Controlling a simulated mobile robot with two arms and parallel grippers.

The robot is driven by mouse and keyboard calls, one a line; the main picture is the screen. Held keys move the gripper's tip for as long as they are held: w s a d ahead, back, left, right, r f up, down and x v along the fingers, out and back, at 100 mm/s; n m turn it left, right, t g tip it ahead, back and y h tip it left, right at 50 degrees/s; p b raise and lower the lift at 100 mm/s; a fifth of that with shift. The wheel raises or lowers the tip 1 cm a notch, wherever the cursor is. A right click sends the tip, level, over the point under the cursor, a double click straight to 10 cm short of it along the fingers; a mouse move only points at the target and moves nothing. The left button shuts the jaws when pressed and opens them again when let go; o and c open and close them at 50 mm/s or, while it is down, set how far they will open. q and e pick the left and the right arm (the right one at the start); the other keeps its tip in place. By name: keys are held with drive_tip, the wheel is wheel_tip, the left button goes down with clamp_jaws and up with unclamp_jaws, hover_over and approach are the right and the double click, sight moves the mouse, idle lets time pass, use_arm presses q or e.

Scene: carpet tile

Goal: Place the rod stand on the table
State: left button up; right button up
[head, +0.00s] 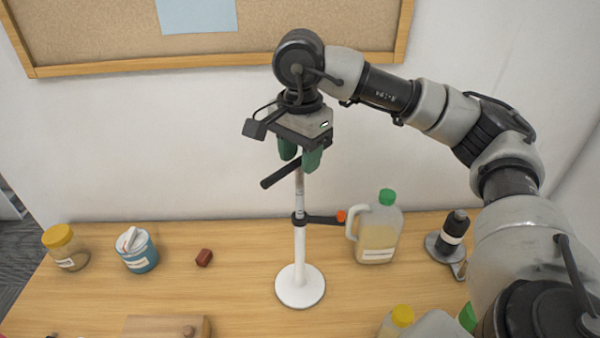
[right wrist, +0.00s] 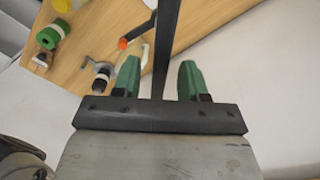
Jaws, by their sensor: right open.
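The rod stand (head: 299,250) has a round white base and an upright pole with dark side arms, one ending in an orange knob. Its base appears to rest on the wooden table (head: 240,290), and it looks upright. My right gripper (head: 300,160) is at the pole's upper end, pointing down, with its green fingers apart. In the right wrist view a dark bar of the stand (right wrist: 165,45) passes between the open fingers (right wrist: 159,75). Whether a finger touches it, I cannot tell. My left gripper is out of view.
A jug with a green cap (head: 378,235) stands right of the stand, near a dark bottle (head: 453,232). Left are a yellow-lidded jar (head: 66,250), a blue tub (head: 138,255) and a small red block (head: 204,258). A wooden piece (head: 150,327) lies in front.

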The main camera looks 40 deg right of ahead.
wheel_tip(320, 180, up, 8)
drive_tip(key=shift+f, duration=0.1)
drive_tip(key=shift+a, duration=0.1)
idle(0.4)
